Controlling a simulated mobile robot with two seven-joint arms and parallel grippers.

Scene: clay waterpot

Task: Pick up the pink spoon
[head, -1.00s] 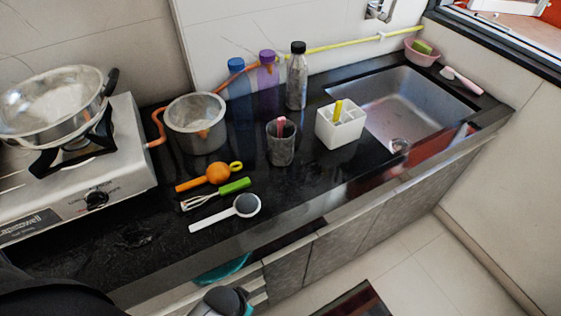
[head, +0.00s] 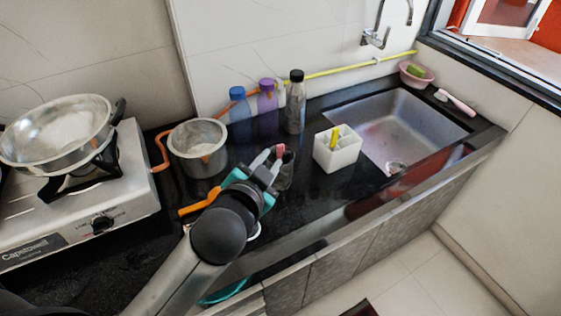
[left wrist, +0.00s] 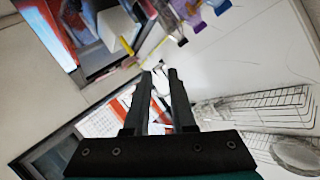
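The pink spoon (head: 280,150) stands upright in a dark see-through glass (head: 285,176) on the black counter; only its pink top end shows clearly above the rim. My left gripper (head: 270,155) is just left of the spoon and glass in the head view, in front of part of the glass. Whether it touches them I cannot tell. In the left wrist view its two dark fingers (left wrist: 159,72) stand apart, with no spoon visible between them. My right gripper is not in view.
A white holder (head: 338,152) with a yellow item stands right of the glass. A steel pot (head: 197,150) and several bottles (head: 266,108) stand behind. The sink (head: 420,130) is at right, the stove (head: 110,200) at left. My arm covers most of the front utensils.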

